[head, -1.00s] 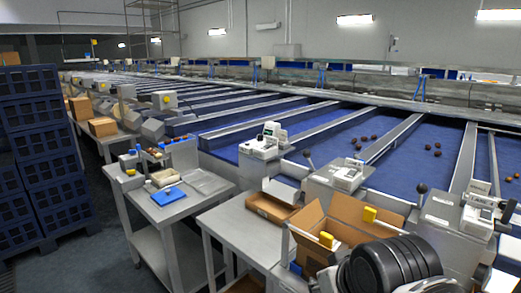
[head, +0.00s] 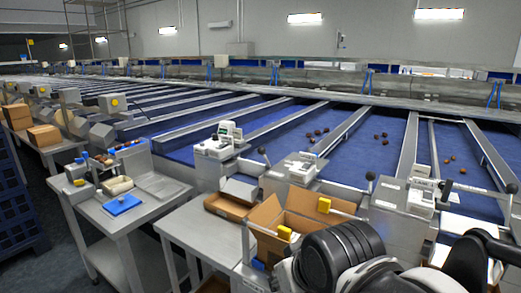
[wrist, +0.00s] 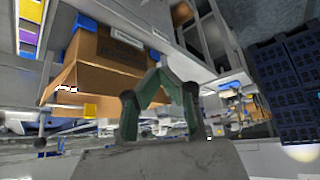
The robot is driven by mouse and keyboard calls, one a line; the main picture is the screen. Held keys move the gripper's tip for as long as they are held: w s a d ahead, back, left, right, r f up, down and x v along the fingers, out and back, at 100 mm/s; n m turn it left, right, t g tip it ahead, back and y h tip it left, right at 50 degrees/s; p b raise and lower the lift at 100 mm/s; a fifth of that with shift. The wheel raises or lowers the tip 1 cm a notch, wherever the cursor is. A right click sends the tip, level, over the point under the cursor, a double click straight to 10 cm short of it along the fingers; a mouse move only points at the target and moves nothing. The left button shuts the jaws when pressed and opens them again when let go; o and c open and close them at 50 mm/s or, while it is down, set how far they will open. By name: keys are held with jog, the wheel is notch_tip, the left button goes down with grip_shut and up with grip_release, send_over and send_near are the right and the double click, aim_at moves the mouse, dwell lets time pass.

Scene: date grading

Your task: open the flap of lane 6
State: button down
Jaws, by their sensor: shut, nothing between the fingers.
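The blue sorting lanes end in grey metal outlets with black-knobbed levers. One lever knob (head: 262,151) stands beside a white weighing unit, another knob (head: 370,176) is further right, and another (head: 511,188) is at the right edge. Lane numbers are too small to read, so I cannot tell which flap is lane 6's. Dates (head: 316,133) lie in loose groups on the lanes. My gripper (wrist: 158,72) shows in the wrist view with its green-grey fingers meeting at the tips, empty. In the head view my dark arm fills the bottom right, and the fingers cannot be made out.
An open cardboard box (head: 268,213) with yellow tags stands at the front outlets; a box (wrist: 112,52) also shows in the wrist view. Blue crates (head: 15,205) stand at far left. Floor is visible between.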

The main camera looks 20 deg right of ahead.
aim_at(262, 150)
dwell(0.3)
